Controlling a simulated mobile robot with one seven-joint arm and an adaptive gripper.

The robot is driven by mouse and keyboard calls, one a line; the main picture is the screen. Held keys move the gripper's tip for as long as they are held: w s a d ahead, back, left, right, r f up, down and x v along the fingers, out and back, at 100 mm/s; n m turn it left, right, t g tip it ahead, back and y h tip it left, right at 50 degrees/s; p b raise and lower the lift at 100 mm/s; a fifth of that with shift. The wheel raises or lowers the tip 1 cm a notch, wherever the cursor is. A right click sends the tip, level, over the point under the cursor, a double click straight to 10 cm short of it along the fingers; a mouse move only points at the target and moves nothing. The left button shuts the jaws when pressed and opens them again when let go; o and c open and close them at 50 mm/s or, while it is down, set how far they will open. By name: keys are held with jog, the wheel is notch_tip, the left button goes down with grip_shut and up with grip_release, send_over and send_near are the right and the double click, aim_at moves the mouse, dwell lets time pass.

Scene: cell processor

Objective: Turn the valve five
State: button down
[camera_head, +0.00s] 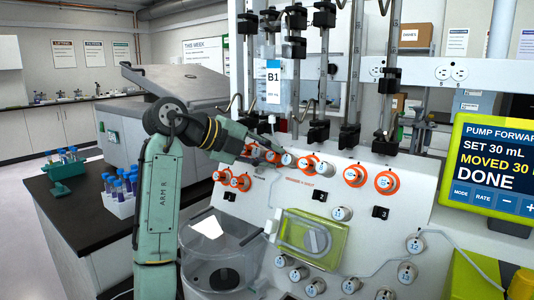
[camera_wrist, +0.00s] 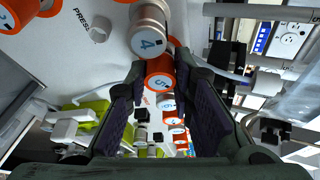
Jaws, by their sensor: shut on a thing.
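Valve five (camera_wrist: 160,76), an orange-collared knob with a white cap marked 5, sits between my fingers in the wrist view. My gripper (camera_wrist: 160,66) is shut on it, one finger on each side. The knob marked 4 (camera_wrist: 150,36) stands close by, just above it in the wrist view. In the head view my gripper (camera_head: 272,153) reaches the upper row of knobs on the white panel (camera_head: 320,192), and my arm and fingers hide much of the valve there.
More orange-collared valves (camera_head: 355,175) line the panel close to my gripper. A clear bag labelled B1 (camera_head: 273,80) hangs above, among black clamps. A green-framed pump screen (camera_head: 490,160) at right reads DONE. A rack of blue-capped tubes (camera_head: 120,193) stands on the left bench.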

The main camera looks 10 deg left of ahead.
jog(key=c, duration=1.4)
grip_release()
jog(key=v, duration=1.2)
jog(key=shift+s, duration=0.1)
